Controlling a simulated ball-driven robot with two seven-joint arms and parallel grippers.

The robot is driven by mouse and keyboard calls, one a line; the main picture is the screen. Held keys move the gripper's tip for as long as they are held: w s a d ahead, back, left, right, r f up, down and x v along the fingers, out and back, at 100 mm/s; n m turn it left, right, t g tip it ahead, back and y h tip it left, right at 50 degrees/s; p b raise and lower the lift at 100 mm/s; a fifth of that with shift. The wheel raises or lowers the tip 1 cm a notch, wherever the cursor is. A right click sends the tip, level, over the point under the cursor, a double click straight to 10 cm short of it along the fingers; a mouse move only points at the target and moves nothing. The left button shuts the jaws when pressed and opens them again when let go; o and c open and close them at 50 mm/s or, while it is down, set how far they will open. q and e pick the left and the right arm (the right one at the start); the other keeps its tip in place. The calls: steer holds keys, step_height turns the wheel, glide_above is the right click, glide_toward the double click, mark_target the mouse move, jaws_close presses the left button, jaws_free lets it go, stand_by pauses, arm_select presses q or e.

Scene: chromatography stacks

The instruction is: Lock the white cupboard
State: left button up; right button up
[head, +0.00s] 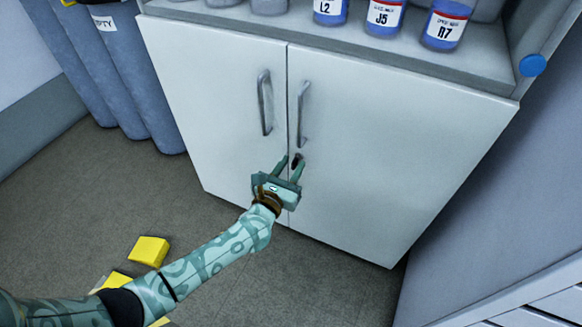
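The white cupboard (380,150) has two doors, both closed, with a thin seam between them. A grey bar handle is on the left door (264,103) and another on the right door (302,112). My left gripper (290,162) is in front of the doors, below the handles and near the seam, fingers pointing up. Its two fingers are apart, with no object clearly seen between them. A small dark spot, perhaps the lock (297,159), is by the right fingertip; the finger partly hides it. I cannot tell whether they touch. My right gripper is not in view.
Labelled blue bottles (384,17) stand on the shelf above the doors. Blue-grey cylinders (120,70) stand left of the cupboard. A yellow block (149,251) and other yellow pieces lie on the floor near my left arm. A grey cabinet side is at right.

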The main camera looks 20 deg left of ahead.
arm_select(q)
jaws_close()
